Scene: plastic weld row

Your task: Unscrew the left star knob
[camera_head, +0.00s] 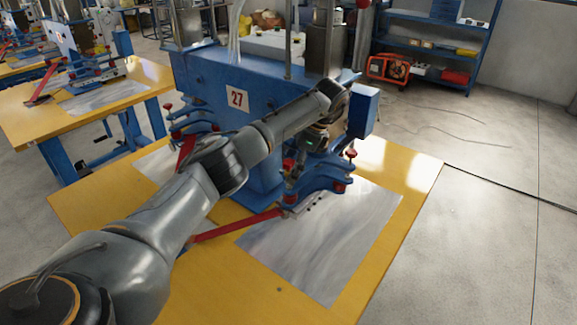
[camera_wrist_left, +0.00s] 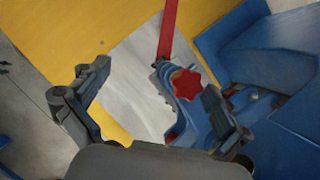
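A red star knob (camera_wrist_left: 187,84) sits on a blue clamp bracket in the left wrist view. It lies between the spread fingers of my left gripper (camera_wrist_left: 156,80), nearer the right finger. The fingers are apart with nothing between them that they touch, as far as I can tell. In the head view a red knob (camera_head: 289,165) shows just below and left of my left gripper (camera_head: 312,143), which is partly hidden by its own arm. I cannot tell from these frames how far the fingers are above the knob. My right gripper is not in view.
The blue press (camera_head: 210,80) marked 27 stands on a yellow table (camera_head: 85,205). A red lever (camera_head: 235,226) reaches from the clamp over a grey metal sheet (camera_head: 330,240). More red knobs (camera_head: 351,153) stand nearby. Floor right of the table is mostly clear.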

